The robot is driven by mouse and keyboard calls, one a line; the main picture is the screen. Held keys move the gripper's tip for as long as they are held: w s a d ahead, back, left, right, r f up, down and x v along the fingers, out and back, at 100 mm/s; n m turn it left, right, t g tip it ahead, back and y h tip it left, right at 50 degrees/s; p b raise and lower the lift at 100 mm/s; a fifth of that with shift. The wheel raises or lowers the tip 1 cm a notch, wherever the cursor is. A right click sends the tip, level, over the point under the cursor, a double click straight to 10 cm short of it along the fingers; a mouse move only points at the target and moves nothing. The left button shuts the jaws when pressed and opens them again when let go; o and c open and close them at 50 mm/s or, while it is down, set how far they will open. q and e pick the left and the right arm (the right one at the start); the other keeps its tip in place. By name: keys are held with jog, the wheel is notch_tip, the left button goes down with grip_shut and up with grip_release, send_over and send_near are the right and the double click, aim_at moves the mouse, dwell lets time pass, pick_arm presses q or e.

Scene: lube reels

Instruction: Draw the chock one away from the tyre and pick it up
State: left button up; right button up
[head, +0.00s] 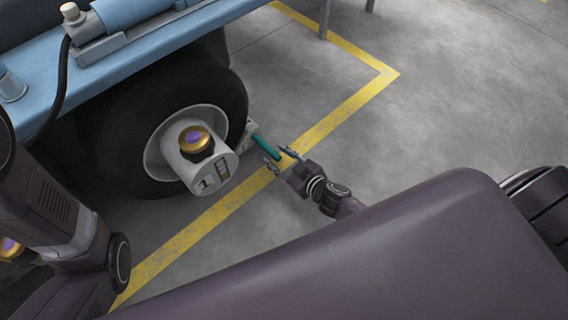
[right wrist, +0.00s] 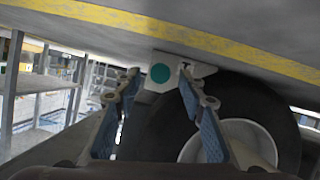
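The chock (head: 248,134) is a pale block on the floor against the right side of the black tyre (head: 120,125). A teal handle (head: 262,144) sticks out from it toward my right gripper. My right gripper (head: 281,160) is open, with its two fingers on either side of the handle's outer end. In the right wrist view, the handle's round teal end (right wrist: 160,73) shows between the open fingers (right wrist: 155,95), with the pale chock (right wrist: 205,70) behind it, beside the tyre (right wrist: 265,100). I cannot tell whether the fingers touch the handle. My left gripper is not in view.
A blue vehicle frame (head: 150,52) hangs over the tyre. A yellow line (head: 335,118) crosses the grey floor. The floor to the right is clear.

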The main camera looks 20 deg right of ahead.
jog(key=shift+b+x, duration=0.65)
jog(key=shift+x, duration=1.1)
grip_shut()
